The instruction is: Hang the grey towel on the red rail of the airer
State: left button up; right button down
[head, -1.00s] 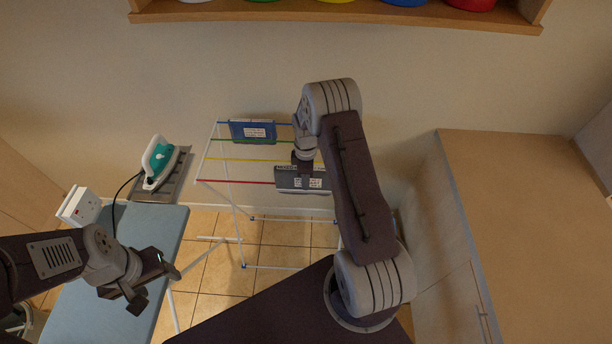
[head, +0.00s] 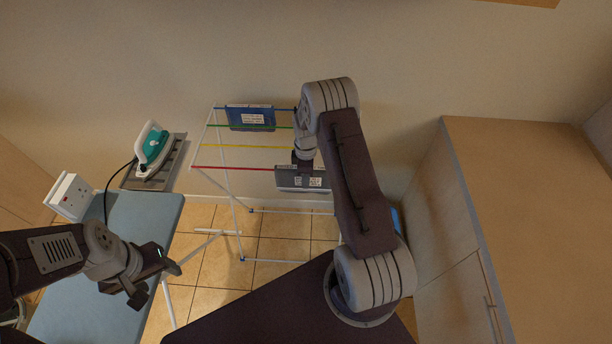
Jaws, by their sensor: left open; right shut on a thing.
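The grey towel (head: 302,180), with a white label, is at the right part of the airer's red rail (head: 230,169). Its top edge lines up with the rail in the head view; I cannot tell how it lies over it. My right gripper (head: 304,166) is shut on the towel's top edge, and its arm hides the airer's right side. The white airer (head: 204,150) also has yellow, green and blue rails. My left gripper (head: 155,283) is open and empty over the blue ironing board (head: 95,310).
A blue folded cloth (head: 250,117) hangs on the blue rail. An iron (head: 152,145) rests on a grey plate at the board's far end, beside a white socket box (head: 71,195). A wooden cabinet (head: 530,210) stands right. A wall is behind the airer.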

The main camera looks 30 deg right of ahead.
jog(key=c, duration=0.8)
grip_release()
jog(key=shift+r, duration=0.1)
notch_tip(320, 180, up, 8)
jog(key=shift+f+b, duration=0.1)
jog(key=shift+b, duration=0.8)
jog(key=shift+r, duration=0.55)
